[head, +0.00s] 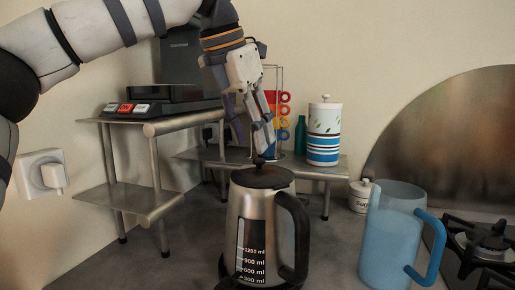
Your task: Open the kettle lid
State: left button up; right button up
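The kettle (238,215) is steel with a black handle on its right and a level scale on its front. It stands upright on the counter. Its black lid (263,180) sits flat on top and looks closed, with a small knob (259,162) on it. My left gripper (253,146) points down just above the lid. Its fingers look spread, with a gap between them and nothing held. The nearer fingertip is close to the knob; I cannot tell if it touches. My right gripper is not in view.
A translucent blue jug (390,240) stands right of the kettle, beside a gas hob (488,245). Behind are a metal shelf (135,196), a striped canister (324,135), a rack of coloured cups (284,115) and a small sugar pot (360,196). The front left counter is clear.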

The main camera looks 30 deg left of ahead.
aim_at(259, 159)
pick_arm(q)
jog(key=shift+x, duration=1.9)
jog(key=shift+w, duration=0.1)
grip_shut()
jog(key=shift+w, duration=0.15)
